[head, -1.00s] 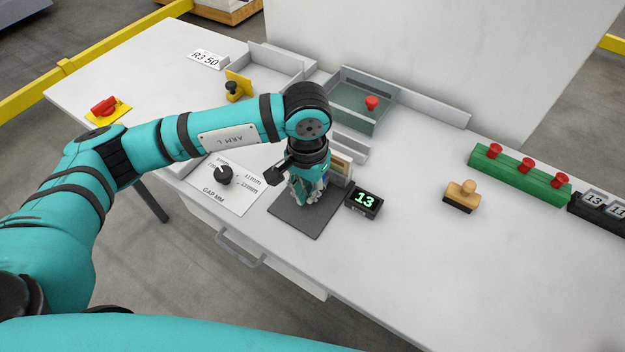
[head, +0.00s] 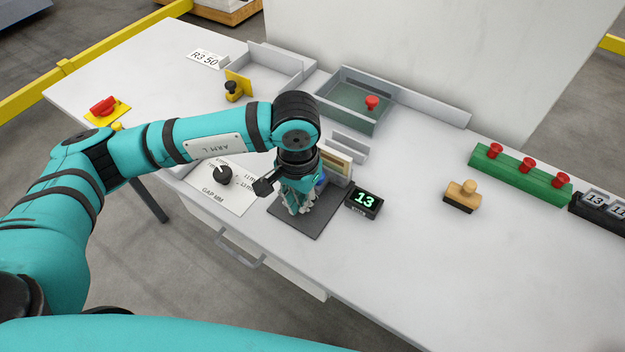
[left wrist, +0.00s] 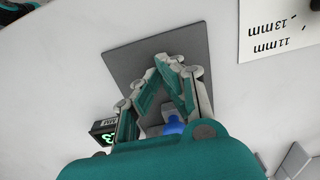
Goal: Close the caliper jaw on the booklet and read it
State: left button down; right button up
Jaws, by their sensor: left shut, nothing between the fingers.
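My left gripper (head: 296,206) is over the dark grey plate (head: 318,222), fingers pointing down; it also shows in the left wrist view (left wrist: 160,72). Its fingers are shut with nothing between them. A blue part (left wrist: 174,124) shows just behind the fingers in the left wrist view. A cream and tan upright piece (head: 338,164) stands at the plate's back edge, partly hidden by the gripper; I cannot tell whether it is the booklet or part of the caliper. My right gripper is not in view.
A GAP MM card with a black knob (head: 222,174) lies left of the plate. A wooden stamp (head: 462,195) and a green block with red knobs (head: 520,175) are to the right. Grey trays (head: 350,112) stand behind. The front right table is clear.

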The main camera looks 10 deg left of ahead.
pick_arm(q)
jog(key=shift+s, duration=0.15)
jog(key=shift+r+p, duration=0.55)
jog(key=shift+r, duration=2.45)
notch_tip(320, 180, up, 12)
